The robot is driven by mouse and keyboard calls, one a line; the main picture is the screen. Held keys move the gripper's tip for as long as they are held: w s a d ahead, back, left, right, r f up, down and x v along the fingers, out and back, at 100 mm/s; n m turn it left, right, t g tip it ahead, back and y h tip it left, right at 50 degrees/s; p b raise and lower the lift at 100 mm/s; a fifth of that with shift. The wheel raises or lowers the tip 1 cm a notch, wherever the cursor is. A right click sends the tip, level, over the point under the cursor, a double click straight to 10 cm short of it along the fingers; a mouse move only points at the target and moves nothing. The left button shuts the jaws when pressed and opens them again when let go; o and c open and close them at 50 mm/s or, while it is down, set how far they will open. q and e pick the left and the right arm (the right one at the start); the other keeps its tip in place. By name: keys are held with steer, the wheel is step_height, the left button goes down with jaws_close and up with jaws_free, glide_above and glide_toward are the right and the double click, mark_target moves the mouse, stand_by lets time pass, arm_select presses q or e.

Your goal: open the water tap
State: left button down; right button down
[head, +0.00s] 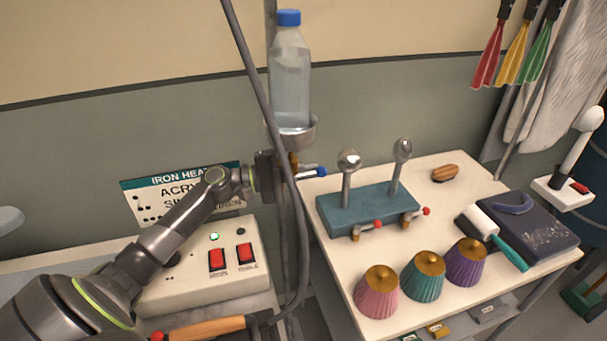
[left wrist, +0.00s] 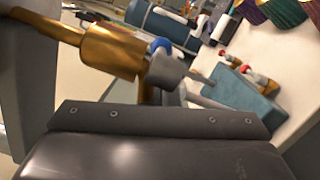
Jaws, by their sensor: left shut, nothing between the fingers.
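The water tap (head: 293,163) is a small brass tap under the cup that holds a clear water bottle (head: 290,85) with a blue cap. Its lever with a blue tip (head: 320,172) sticks out to the right. In the left wrist view the brass tap body (left wrist: 112,52) lies across the upper left, with the blue lever tip (left wrist: 160,45) partly hidden behind a grey part. My left gripper (head: 277,171) is shut and empty, close beside the tap. I cannot tell whether it touches it. My right gripper is out of view.
A grey pole and hose (head: 262,90) run close by my gripper. On the right, a white table (head: 335,262) carries a teal block (head: 368,212) with two red-tipped valves, several fluted cups and a roller. A switch box (head: 200,275) sits below my left arm.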

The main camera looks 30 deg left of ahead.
arm_select(q)
steer(key=shift+d+m+g+h+b, duration=0.4)
steer(key=shift+g+h+b, duration=0.1)
steer(key=shift+g+b, duration=0.25)
steer(key=shift+s+d, duration=0.2)
steer(key=shift+d, duration=0.05)
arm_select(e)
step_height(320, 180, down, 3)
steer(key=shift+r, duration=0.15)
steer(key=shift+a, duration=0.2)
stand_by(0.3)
